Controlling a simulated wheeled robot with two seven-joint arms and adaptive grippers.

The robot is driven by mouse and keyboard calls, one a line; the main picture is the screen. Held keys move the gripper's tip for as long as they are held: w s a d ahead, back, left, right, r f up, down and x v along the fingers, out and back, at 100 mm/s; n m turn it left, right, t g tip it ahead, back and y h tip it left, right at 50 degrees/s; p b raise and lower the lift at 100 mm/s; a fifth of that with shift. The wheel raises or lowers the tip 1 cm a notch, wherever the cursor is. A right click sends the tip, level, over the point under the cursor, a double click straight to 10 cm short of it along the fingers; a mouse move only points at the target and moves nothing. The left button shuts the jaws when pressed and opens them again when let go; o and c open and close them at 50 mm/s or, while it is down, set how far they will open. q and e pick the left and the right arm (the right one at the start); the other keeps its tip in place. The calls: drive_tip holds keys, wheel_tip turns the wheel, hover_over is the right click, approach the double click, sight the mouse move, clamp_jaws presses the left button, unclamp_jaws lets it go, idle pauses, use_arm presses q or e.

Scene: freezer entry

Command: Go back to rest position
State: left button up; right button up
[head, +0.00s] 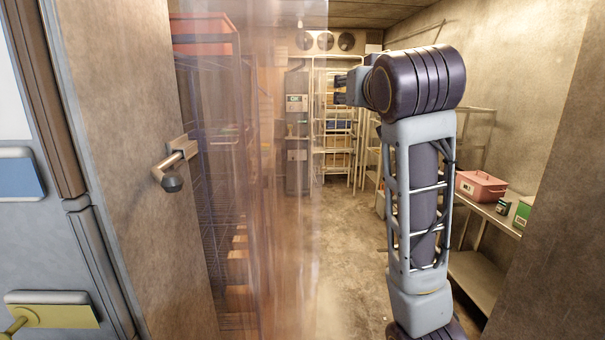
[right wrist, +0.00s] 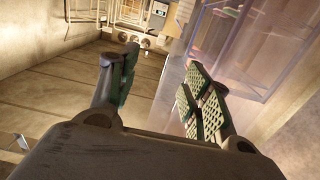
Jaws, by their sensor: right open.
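My right arm rises through the middle right of the head view. Its gripper (head: 345,88) is up high, turned to the left, and stands close to the right edge of the clear strip curtain (head: 285,200). In the right wrist view the two padded fingers of the right gripper (right wrist: 162,95) are apart with nothing between them. The curtain (right wrist: 235,45) shows there just beyond the right finger. My left gripper is not in the head view.
An open door with a handle (head: 175,165) stands at the left. Wire shelving (head: 335,130) is at the back. A shelf at the right holds a red bin (head: 481,187) and small boxes. The floor (head: 360,225) down the middle looks clear.

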drive_tip(key=d+f+g, duration=0.3)
drive_tip(key=f, duration=1.7)
drive_tip(key=d+f+g, duration=0.4)
drive_tip(key=f, duration=1.5)
drive_tip(key=s+d+f+n+g+h, duration=0.1)
drive_tip(key=s+d+f+g, duration=0.15)
drive_tip(key=s+f, duration=1.15)
drive_tip(key=s+d+f+g, duration=0.2)
drive_tip(key=s+f+g, duration=0.2)
drive_tip(key=s+f, duration=1)
wheel_tip(320, 180, down, 35)
drive_tip(key=s+g, duration=0.2)
drive_tip(key=s, duration=0.1)
drive_tip(key=s+d+f, duration=0.2)
drive_tip(key=s+f, duration=0.7)
drive_tip(key=s, duration=0.1)
drive_tip(key=s+d+f, duration=0.2)
drive_tip(key=s+f, duration=0.7)
drive_tip(key=s, duration=0.2)
drive_tip(key=shift+s+d+f+n+g, duration=0.15)
drive_tip(key=shift+d+f+n+g, duration=0.1)
drive_tip(key=shift+n+g, duration=0.2)
drive_tip(key=shift+d+r, duration=0.1)
